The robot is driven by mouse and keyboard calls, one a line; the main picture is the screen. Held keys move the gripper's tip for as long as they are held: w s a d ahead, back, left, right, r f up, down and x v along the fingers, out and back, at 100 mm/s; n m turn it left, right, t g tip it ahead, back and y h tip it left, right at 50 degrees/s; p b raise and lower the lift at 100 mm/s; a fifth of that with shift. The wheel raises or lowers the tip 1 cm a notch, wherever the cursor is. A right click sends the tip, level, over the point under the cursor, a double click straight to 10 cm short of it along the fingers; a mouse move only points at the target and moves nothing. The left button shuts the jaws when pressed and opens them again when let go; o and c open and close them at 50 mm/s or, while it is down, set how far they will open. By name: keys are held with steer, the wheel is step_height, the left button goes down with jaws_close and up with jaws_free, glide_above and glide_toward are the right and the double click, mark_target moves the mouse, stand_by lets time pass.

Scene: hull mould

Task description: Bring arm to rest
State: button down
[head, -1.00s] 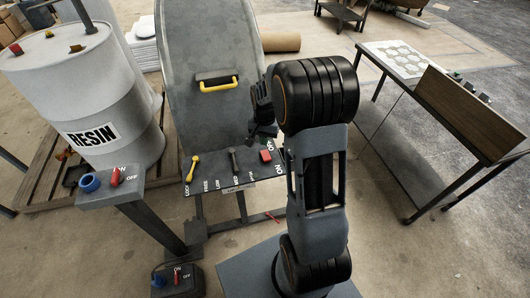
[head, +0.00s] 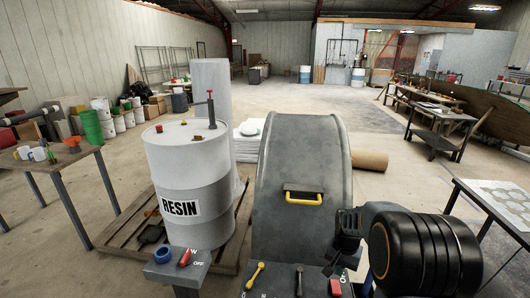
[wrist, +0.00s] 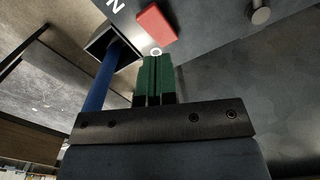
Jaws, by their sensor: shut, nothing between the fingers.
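My arm (head: 425,250) is bent at the lower right of the head view, its big black joint nearest the camera. My gripper (head: 335,262) hangs just left of that joint, above the control panel in front of the hull mould (head: 300,150). In the wrist view my gripper's green fingers (wrist: 156,68) are together with nothing between them. Their tips show close to a red switch (wrist: 157,23) on the dark panel. I cannot tell whether they touch it. The same red switch (head: 335,287) sits below the gripper in the head view.
A yellow handle (head: 302,198) is on the mould's front. A yellow lever (head: 256,275) stands on the panel. A white resin drum (head: 190,175) stands at left on a pallet (head: 110,240). A table (head: 485,200) is at right. The floor behind is open.

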steer(key=s+a+r+n+t, duration=0.2)
steer(key=s+a+r+n, duration=0.1)
steer(key=s+r, duration=0.3)
steer(key=s+a+r+n+t, duration=0.2)
steer(key=s+a+r+n, duration=0.2)
steer(key=s, duration=0.5)
step_height(320, 180, up, 3)
steer(key=a, duration=0.2)
steer(key=shift+a, duration=0.3)
steer(key=shift+a, duration=0.1)
